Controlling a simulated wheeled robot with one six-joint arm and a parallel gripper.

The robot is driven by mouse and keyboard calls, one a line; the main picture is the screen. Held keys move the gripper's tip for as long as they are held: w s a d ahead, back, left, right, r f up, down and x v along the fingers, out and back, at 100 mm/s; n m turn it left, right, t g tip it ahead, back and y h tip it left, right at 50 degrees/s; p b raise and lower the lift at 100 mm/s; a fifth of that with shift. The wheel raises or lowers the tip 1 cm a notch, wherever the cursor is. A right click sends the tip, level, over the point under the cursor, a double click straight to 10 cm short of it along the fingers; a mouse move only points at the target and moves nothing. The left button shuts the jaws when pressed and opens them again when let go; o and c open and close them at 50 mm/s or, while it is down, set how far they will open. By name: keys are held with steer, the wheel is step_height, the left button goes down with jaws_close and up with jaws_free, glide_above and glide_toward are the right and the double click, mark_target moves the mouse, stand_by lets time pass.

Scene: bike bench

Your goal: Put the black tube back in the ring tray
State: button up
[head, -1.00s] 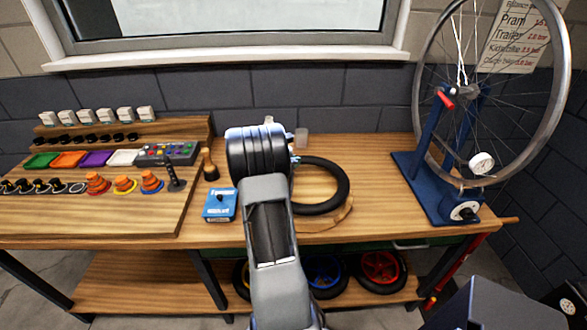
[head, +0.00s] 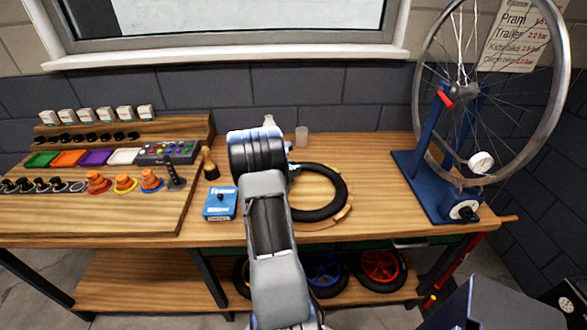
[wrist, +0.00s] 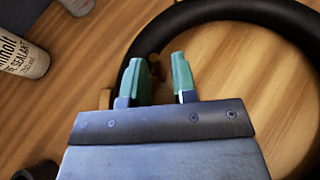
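The black tube (head: 341,200) is a ring lying over a round wooden tray (head: 345,213), right of my arm. The tray's pale edge shows at the tube's front right, so the tube sits off-centre. Whether it rests flat there is unclear. In the wrist view the tube (wrist: 205,16) curves past the fingertips. My gripper (wrist: 160,62) has its two green fingers apart, with a small brass-coloured piece visible between them. The left finger overlaps the tube's edge in the picture; contact cannot be told. My arm hides the tube's left part in the head view.
A blue box (head: 220,203) and a wooden-handled tool (head: 209,164) stand left of my arm. A sealant bottle (wrist: 20,55) is close to the gripper. A clear cup (head: 301,136) stands behind. The blue wheel stand (head: 440,185) is at right; bench there is partly clear.

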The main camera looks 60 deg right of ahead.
steer(key=shift+o, duration=0.5)
steer(key=shift+r, duration=0.1)
steer(key=shift+w+a+r, duration=0.1)
steer(key=shift+r, duration=0.05)
steer(key=v, duration=1.2)
steer(key=shift+b, duration=0.35)
steer(key=s+a+r+m+t+y, duration=0.2)
steer(key=a+m+y, duration=0.2)
steer(key=a, duration=0.8)
steer(key=s+a+r+m+t+y, duration=0.2)
steer(key=a+m, duration=0.4)
steer(key=a, duration=0.6)
steer(key=s+a+r+m+t+y, duration=0.2)
steer(key=a+y, duration=0.5)
steer(key=a, duration=0.6)
steer(key=s+m+t, duration=0.1)
steer(key=s+m, duration=0.1)
steer(key=m, duration=0.1)
steer(key=shift+r, duration=0.35)
